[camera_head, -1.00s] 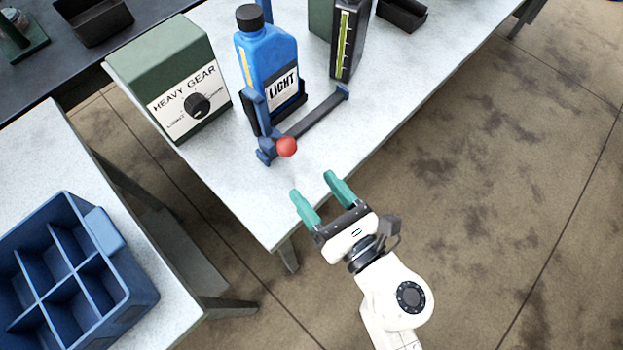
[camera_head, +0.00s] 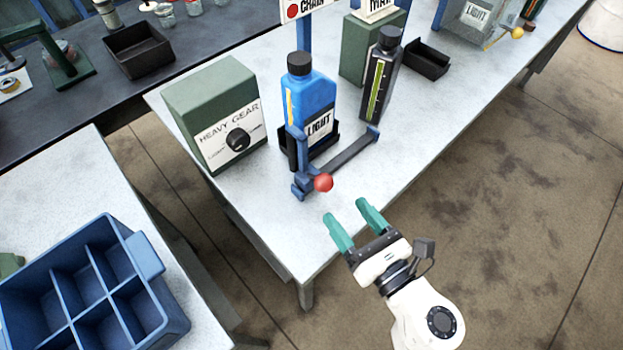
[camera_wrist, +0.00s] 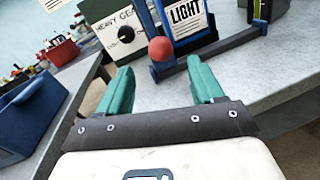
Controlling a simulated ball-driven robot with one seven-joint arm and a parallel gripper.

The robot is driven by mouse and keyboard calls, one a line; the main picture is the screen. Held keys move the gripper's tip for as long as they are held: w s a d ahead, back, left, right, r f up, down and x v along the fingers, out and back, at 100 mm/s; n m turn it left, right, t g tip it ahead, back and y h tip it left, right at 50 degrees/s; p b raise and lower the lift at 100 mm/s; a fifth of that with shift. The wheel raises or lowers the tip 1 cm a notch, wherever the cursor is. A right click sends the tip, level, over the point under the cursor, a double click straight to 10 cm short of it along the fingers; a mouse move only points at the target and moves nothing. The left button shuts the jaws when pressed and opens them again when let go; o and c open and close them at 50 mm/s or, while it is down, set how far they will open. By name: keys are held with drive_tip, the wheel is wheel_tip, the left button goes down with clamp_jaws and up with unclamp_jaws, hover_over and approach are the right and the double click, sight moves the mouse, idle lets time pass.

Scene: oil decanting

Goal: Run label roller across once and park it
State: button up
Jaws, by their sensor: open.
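The label roller appears to be the blue carriage (camera_head: 300,185) with a red ball knob (camera_head: 323,183), at the left end of a dark rail (camera_head: 352,152) on the white table. A blue bottle (camera_head: 310,88) labelled LIGHT stands upright in a black holder (camera_head: 325,146) behind it. My gripper (camera_head: 353,217) has teal fingers, is open and empty, and is in front of the knob, apart from it. In the wrist view the red knob (camera_wrist: 161,49) shows ahead, just beyond and between the fingertips (camera_wrist: 161,75).
A green HEAVY GEAR box (camera_head: 215,115) with a dial stands left of the bottle. A dark bottle (camera_head: 380,80) and black tray (camera_head: 427,60) stand to the right. A blue divided crate (camera_head: 150,262) sits on the left table. The white table's front right (camera_head: 430,130) is clear.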

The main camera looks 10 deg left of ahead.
sight(319, 176)
drive_tip(key=p+x, duration=0.1)
drive_tip(key=x, duration=0.9)
drive_tip(key=shift+w+a, duration=0.2)
drive_tip(key=shift+w, duration=0.05)
drive_tip(key=shift+c, duration=0.3)
clamp_jaws()
